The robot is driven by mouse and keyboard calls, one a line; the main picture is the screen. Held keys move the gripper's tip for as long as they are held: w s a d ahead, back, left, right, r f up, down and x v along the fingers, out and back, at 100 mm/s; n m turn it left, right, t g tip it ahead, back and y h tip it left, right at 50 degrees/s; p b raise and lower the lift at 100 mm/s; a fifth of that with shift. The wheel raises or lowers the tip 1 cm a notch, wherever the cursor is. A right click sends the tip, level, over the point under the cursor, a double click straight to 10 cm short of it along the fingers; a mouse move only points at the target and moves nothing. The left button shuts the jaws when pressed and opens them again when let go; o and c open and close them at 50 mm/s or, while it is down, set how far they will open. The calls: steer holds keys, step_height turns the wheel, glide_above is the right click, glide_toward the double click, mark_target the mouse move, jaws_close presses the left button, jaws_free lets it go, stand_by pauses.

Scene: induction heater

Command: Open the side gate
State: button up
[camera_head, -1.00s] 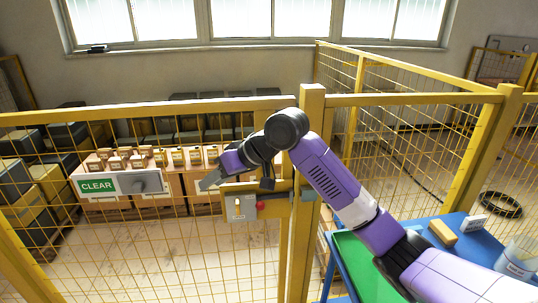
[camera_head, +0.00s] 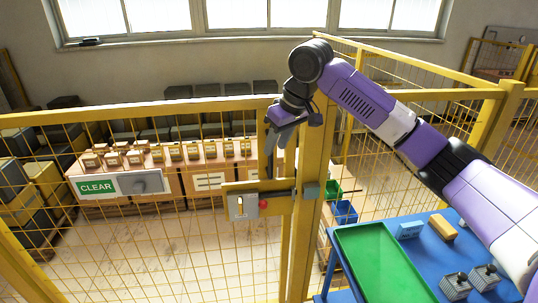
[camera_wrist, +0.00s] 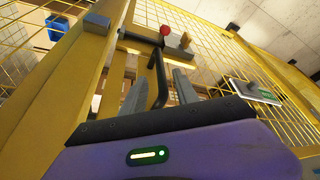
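The side gate (camera_head: 150,112) is a yellow-framed mesh panel, closed against a yellow post (camera_head: 307,200). Its latch has a grey box (camera_head: 241,206), a red knob (camera_head: 264,204) and a dark sliding bar (camera_head: 278,195). My gripper (camera_head: 275,158) points down just above the latch, near the gate's edge. In the wrist view, the two grey fingers of my gripper (camera_wrist: 165,64) are apart. A bent black handle (camera_wrist: 160,84) shows between them, with a visible gap to the right finger; contact with the left one is unclear. The red knob (camera_wrist: 166,30) lies beyond.
A blue table (camera_head: 440,245) with a green tray (camera_head: 378,262), a yellow block (camera_head: 442,227) and grey weights (camera_head: 470,282) stands right of the post. Behind the gate are crates (camera_head: 210,182). A CLEAR sign (camera_head: 120,185) hangs on the mesh.

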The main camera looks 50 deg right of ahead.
glide_above(271, 174)
steer(key=shift+w+d+f+p, duration=0.15)
steer(key=shift+f+p, duration=0.05)
steer(key=shift+f, duration=1.1)
steer(key=shift+w+d+f+p, duration=0.1)
steer(key=shift+w+f+p, duration=0.05)
steer(key=shift+f, duration=1.1)
jaws_close()
